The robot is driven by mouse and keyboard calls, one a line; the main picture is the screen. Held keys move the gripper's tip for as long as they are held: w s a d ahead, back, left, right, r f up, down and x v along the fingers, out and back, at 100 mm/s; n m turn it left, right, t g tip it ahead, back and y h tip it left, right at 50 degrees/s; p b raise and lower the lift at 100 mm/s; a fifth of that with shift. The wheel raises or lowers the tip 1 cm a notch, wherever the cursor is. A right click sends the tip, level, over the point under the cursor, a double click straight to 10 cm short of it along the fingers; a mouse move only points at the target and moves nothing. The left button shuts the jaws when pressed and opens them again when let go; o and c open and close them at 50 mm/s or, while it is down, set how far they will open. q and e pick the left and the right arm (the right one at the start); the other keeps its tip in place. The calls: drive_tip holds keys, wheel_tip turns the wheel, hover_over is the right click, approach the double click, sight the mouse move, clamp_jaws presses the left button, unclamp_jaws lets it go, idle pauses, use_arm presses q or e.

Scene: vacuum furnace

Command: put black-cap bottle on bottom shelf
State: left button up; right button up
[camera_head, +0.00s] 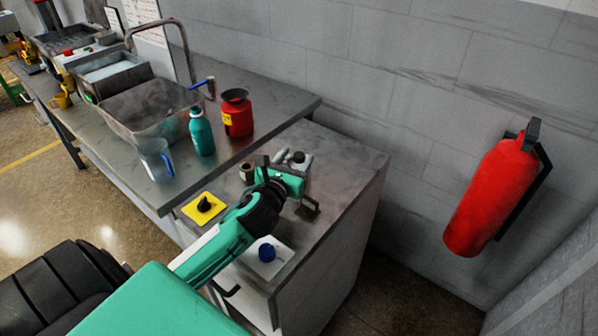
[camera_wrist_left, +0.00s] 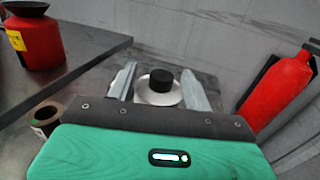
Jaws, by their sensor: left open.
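The black-cap bottle (camera_wrist_left: 161,86), a white bottle with a black cap, stands on the metal cabinet top and sits between my left gripper's fingers in the left wrist view. In the head view its black cap (camera_head: 298,157) shows just beyond the green gripper body. My left gripper (camera_wrist_left: 158,84) is open, with one pale finger on each side of the bottle; contact cannot be made out. The bottle's lower part is hidden behind the gripper. No bottom shelf can be made out. My right gripper is not in view.
On the cabinet top (camera_head: 345,165) are a yellow item with a black knob (camera_head: 204,204), a white item with a blue cap (camera_head: 267,252) and a small brown cup (camera_head: 246,172). A red can (camera_head: 236,115) and teal bottle (camera_head: 201,133) stand on the bench behind. A fire extinguisher (camera_head: 490,195) hangs right.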

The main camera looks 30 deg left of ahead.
use_arm(q)
drive_tip(key=w, duration=0.4)
drive_tip(key=shift+a+p, duration=0.25)
drive_tip(key=shift+p, duration=0.05)
drive_tip(key=shift+c, duration=0.2)
clamp_jaws()
